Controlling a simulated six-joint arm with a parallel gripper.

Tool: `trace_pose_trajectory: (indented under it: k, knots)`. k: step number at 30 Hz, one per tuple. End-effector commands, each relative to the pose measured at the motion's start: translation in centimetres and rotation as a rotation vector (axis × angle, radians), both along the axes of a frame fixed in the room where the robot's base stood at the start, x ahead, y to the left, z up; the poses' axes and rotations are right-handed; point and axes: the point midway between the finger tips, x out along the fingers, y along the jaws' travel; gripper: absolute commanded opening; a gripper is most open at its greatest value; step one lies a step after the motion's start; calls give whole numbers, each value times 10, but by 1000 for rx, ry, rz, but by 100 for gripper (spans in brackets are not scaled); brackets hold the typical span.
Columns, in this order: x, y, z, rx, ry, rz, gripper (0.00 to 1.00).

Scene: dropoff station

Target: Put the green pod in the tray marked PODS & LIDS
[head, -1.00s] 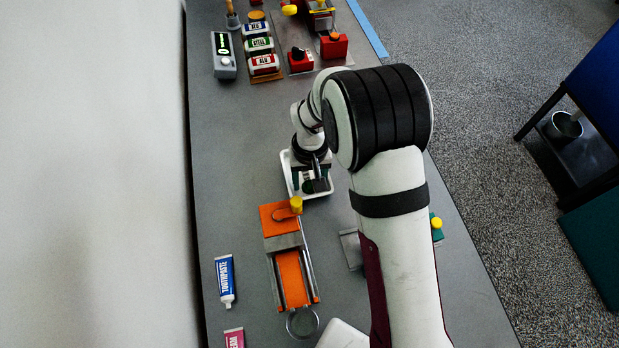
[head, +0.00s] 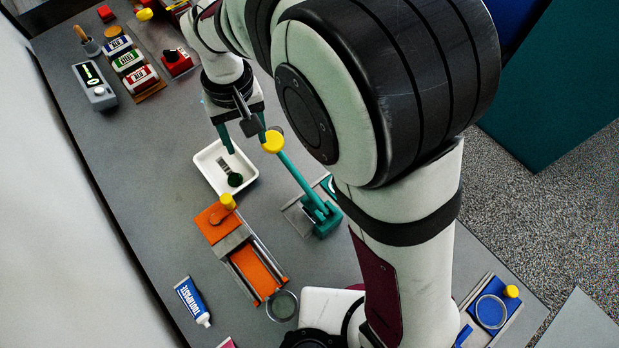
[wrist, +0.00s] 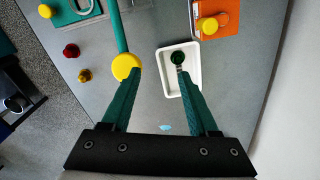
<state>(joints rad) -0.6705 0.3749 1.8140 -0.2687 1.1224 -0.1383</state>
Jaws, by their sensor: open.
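The green pod (head: 235,180) is a small dark green round piece lying inside a white tray (head: 203,160). Dark marking shows on the tray floor beside the pod, too small to read. In the wrist view the pod (wrist: 178,57) lies within the rim of the tray (wrist: 165,92). My gripper (head: 246,138) has teal fingers, spread and empty, above the tray's far side. In the wrist view my gripper (wrist: 159,73) has its right finger over the tray and its left finger beside a yellow knob.
The yellow knob (head: 272,141) tops the lever of a green press (head: 322,218). An orange slide device (head: 252,262) stands near the tray. A toothpaste tube (head: 192,300), a grey meter (head: 95,88) and a red box (head: 177,63) stand on the grey table. Bare table lies left of the tray.

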Motion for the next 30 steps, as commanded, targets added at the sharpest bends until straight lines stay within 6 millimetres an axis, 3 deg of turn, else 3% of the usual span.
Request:
trace_pose_trajectory:
  k: [1,3,4,6,9,12,14,30]
  knots:
    - [-5,-43,24,14,2,-130,60]
    - [-33,-109,50,33,24,-354,60]
    - [-49,-132,57,42,30,-446,60]
    - [-90,-172,64,64,50,-639,60]
    - [-137,-199,61,89,71,-842,60]
    - [-162,-207,55,104,82,-946,60]
    - [-167,-209,53,107,86,-968,60]
    - [-167,-208,53,107,87,-967,60]
